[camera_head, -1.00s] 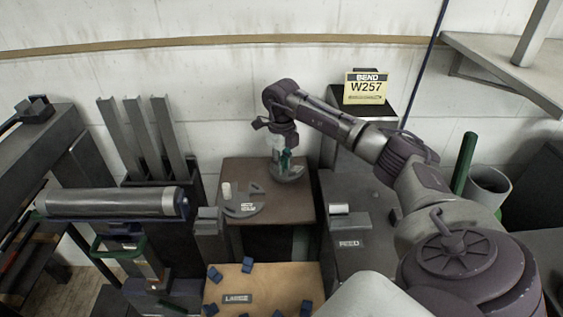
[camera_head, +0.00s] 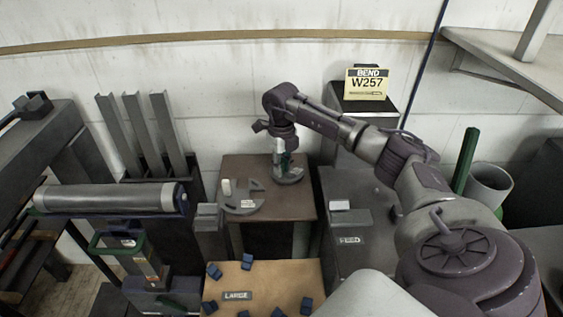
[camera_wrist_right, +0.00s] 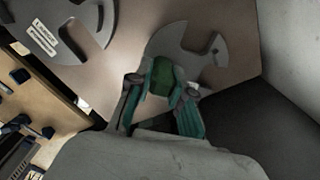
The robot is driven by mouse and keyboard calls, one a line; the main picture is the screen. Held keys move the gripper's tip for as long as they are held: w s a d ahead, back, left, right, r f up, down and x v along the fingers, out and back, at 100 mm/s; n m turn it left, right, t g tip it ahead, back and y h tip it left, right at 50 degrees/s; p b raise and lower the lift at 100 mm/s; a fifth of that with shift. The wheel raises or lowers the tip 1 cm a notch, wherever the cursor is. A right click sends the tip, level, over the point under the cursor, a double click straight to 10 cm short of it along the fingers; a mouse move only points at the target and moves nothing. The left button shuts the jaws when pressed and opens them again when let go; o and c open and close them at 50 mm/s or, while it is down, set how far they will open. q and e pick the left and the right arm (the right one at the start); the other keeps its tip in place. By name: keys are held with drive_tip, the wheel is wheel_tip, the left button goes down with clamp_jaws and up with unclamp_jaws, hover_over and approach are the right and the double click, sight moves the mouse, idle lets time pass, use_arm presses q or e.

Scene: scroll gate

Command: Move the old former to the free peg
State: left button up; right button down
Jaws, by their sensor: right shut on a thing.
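My right gripper (camera_head: 285,163) is over the back right of a small brown table (camera_head: 265,164). In the right wrist view its fingers (camera_wrist_right: 163,92) are shut on the green grip of a grey, notched, disc-like former (camera_wrist_right: 207,65). This former also shows under the gripper in the head view (camera_head: 290,180). It is low over the tabletop; I cannot tell if it touches. A second, larger grey former (camera_head: 242,207) with a white label and a pale upright post lies on the table's left part. I cannot make out a free peg. My left gripper is not in view.
A tan board (camera_head: 262,284) marked LARGE with several blue blocks is in front. A dark block marked FEED (camera_head: 349,228) stands to the right. A grey roller (camera_head: 105,198) and upright grey bars (camera_head: 133,132) are at left. A W257 sign (camera_head: 367,84) stands behind.

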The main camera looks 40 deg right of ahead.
drive_tip(key=shift+f, duration=0.15)
idle(0.6)
drive_tip(key=c, duration=1)
unclamp_jaws()
drive_tip(key=shift+o, duration=0.2)
drive_tip(key=shift+f, duration=0.1)
wheel_tip(320, 180, up, 12)
drive_tip(key=shift+r, duration=0.1)
